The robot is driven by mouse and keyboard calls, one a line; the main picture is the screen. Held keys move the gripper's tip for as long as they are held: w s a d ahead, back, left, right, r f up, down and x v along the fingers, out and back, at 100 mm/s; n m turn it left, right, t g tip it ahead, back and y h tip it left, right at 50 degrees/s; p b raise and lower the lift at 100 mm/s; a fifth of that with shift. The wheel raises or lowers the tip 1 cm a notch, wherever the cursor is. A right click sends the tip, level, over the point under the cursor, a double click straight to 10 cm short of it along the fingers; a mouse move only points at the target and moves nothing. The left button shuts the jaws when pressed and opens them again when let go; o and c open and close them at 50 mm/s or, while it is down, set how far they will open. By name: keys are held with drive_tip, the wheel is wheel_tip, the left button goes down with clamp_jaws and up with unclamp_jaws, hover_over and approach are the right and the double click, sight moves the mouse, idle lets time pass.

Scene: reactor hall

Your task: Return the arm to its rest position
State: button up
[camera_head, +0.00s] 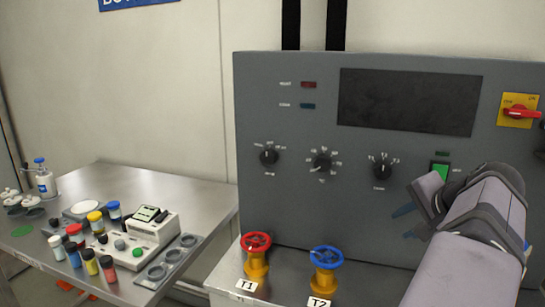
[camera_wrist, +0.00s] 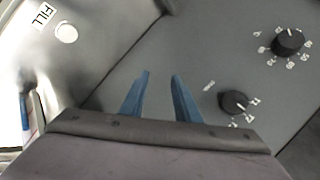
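My gripper (camera_head: 404,222) is in front of the grey control panel (camera_head: 360,220), at its lower right in the head view. Its two blue fingers also show in the wrist view (camera_wrist: 160,95), apart from each other with nothing between them. The fingers look clear of the knobs. My arm comes up from the bottom right and hides the panel's lower right part.
The panel has several black knobs (camera_head: 322,163), a green button (camera_head: 440,170) and a red switch (camera_head: 520,112). A red valve (camera_head: 256,245) and a blue valve (camera_head: 326,257) stand in front. A steel table (camera_head: 150,190) with jars and a device is at left.

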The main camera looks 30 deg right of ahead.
drive_tip(key=w+a+f+n+g+y+p, duration=0.1)
drive_tip(key=a+f+n+g+p, duration=0.15)
drive_tip(key=a+f+n, duration=0.4)
drive_tip(key=a+f+n+g+y+p, duration=0.1)
drive_tip(key=a+f+g+y+p, duration=0.15)
drive_tip(key=a, duration=0.75)
drive_tip(key=w+a+f+n+g+y+p, duration=0.1)
drive_tip(key=a+f+n+p, duration=0.3)
drive_tip(key=a, duration=0.4)
drive_tip(key=s+a+f+n+g+p, duration=0.1)
drive_tip(key=s+a+f+n+p, duration=0.1)
drive_tip(key=a, duration=0.4)
drive_tip(key=s+a+f+n+g+p, duration=0.1)
drive_tip(key=s+a+f+n, duration=0.2)
drive_tip(key=s+a+n, duration=0.2)
drive_tip(key=shift+s+a+f+h+p, duration=0.15)
drive_tip(key=shift+s+a+h+p, duration=0.3)
drive_tip(key=shift+a, duration=0.25)
drive_tip(key=shift+w, duration=0.1)
